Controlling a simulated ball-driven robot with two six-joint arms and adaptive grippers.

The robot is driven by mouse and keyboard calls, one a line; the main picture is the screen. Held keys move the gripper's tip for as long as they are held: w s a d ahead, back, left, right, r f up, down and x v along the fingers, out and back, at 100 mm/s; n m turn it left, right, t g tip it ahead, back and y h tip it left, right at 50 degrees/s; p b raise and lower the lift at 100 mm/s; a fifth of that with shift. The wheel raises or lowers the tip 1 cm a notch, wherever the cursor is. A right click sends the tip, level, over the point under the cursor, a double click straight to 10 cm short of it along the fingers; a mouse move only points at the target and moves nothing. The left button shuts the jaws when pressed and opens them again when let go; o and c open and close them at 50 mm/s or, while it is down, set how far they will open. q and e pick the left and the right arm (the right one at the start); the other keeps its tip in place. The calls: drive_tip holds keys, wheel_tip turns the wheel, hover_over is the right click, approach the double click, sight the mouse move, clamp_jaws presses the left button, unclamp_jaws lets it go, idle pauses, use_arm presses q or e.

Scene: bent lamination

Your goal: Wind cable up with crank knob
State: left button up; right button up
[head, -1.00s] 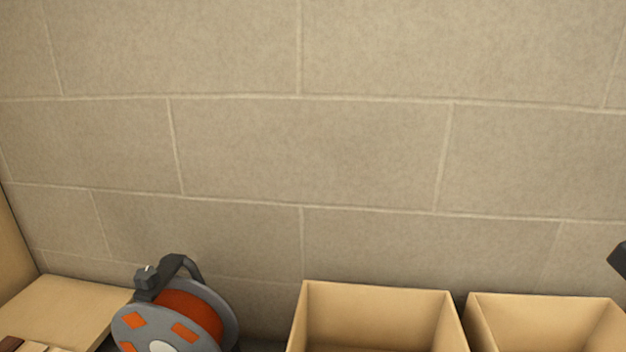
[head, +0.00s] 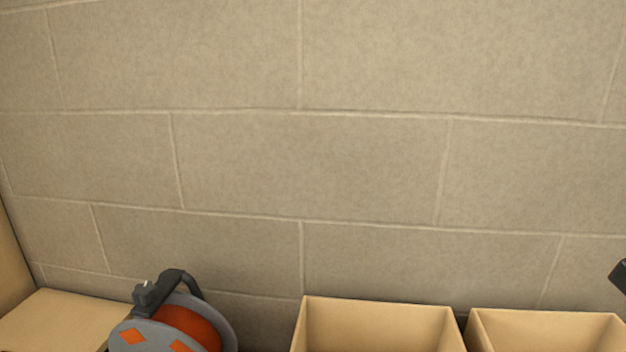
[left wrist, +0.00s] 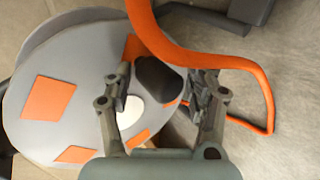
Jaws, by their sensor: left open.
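The cable reel, a grey disc with orange patches and orange cable wound inside, stands at the bottom left of the head view (head: 150,335), its lower part cut off. In the left wrist view the grey reel face (left wrist: 60,60) fills the left side. The dark crank knob (left wrist: 158,78) is between the fingers of my left gripper (left wrist: 160,90), which is open with a gap on the right side. At the right edge of the head view is a dark part I cannot identify.
Two open cardboard boxes (head: 380,305) and (head: 545,318) stand right of the reel. A light brown board or box (head: 60,318) is at the left. A block wall (head: 310,160) closes off the back. In the left wrist view, bare grey floor (left wrist: 290,70) lies right of the cable.

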idle(0.3)
use_arm(q)
drive_tip(key=s+a+r, duration=0.1)
drive_tip(key=s+r, duration=0.1)
drive_tip(key=s, duration=0.5)
idle(0.3)
